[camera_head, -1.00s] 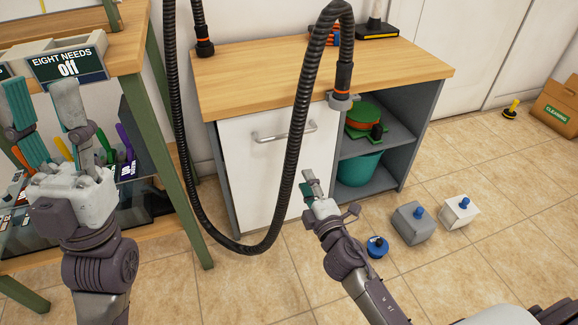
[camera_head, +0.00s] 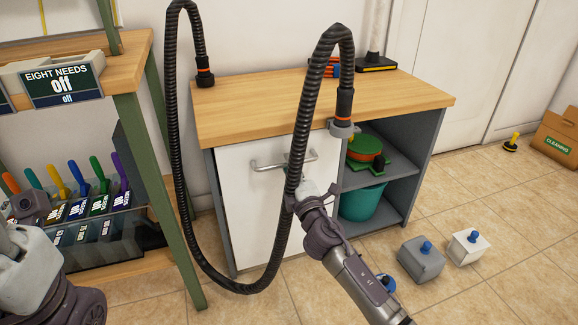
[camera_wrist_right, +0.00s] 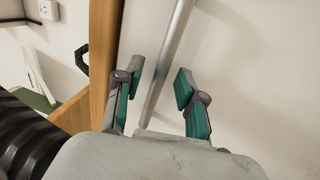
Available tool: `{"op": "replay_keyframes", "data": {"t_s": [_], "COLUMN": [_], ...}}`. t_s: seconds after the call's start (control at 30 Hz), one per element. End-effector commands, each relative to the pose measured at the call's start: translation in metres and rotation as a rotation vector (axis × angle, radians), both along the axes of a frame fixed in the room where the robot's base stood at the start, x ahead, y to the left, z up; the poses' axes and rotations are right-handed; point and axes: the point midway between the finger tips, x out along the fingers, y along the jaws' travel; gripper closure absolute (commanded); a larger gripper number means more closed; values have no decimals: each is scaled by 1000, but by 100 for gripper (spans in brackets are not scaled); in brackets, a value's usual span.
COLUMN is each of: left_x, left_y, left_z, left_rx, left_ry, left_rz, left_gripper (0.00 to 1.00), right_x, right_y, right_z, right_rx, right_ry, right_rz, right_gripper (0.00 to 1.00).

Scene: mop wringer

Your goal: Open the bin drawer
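The bin drawer (camera_head: 246,222) is the white front panel on the left of the wood-topped cabinet, and it looks closed. Its metal bar handle (camera_head: 268,166) is near the top. My right gripper (camera_head: 297,166) is at the handle's right part, partly hidden by the black hose. In the right wrist view, its two green-padded fingers (camera_wrist_right: 160,84) are open, with the handle bar (camera_wrist_right: 167,55) running between them and a gap visible on the right. Only part of my left gripper shows at the lower left edge; its fingers cannot be made out.
A black ribbed hose (camera_head: 297,150) hangs in a loop before the drawer. Open shelves to the right hold a teal bucket (camera_head: 361,203). Grey (camera_head: 421,260) and white (camera_head: 466,248) blocks lie on the floor.

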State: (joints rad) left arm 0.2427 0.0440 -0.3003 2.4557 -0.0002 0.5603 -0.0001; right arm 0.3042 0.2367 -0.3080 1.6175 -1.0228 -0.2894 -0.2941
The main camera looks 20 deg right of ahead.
Motion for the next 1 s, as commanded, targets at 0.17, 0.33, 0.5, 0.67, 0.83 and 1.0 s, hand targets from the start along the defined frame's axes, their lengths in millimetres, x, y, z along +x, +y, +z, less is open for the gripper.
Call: {"op": "replay_keyframes", "data": {"t_s": [0.17,0.33,0.5,0.67,0.83,1.0], "left_x": [-2,-3,-3,-3,-3,-3], "left_y": [0,-1,0,0,0,0], "left_z": [1,3,3,3,3,2], "left_rx": [1,2,1,0,0,0], "left_ry": [-13,-16,-17,-17,-17,-16], "left_rz": [0,1,0,0,0,0], "left_gripper": [60,60,60,60,60,60], "right_x": [13,15,15,15,15,15], "right_y": [0,0,0,0,0,0], "right_z": [2,3,3,3,3,2], "right_rx": [-1,-1,0,0,0,0], "right_ry": [0,1,1,0,1,1], "right_rz": [-1,0,0,0,0,0], "right_gripper": [61,61,67,94,100,100]}}
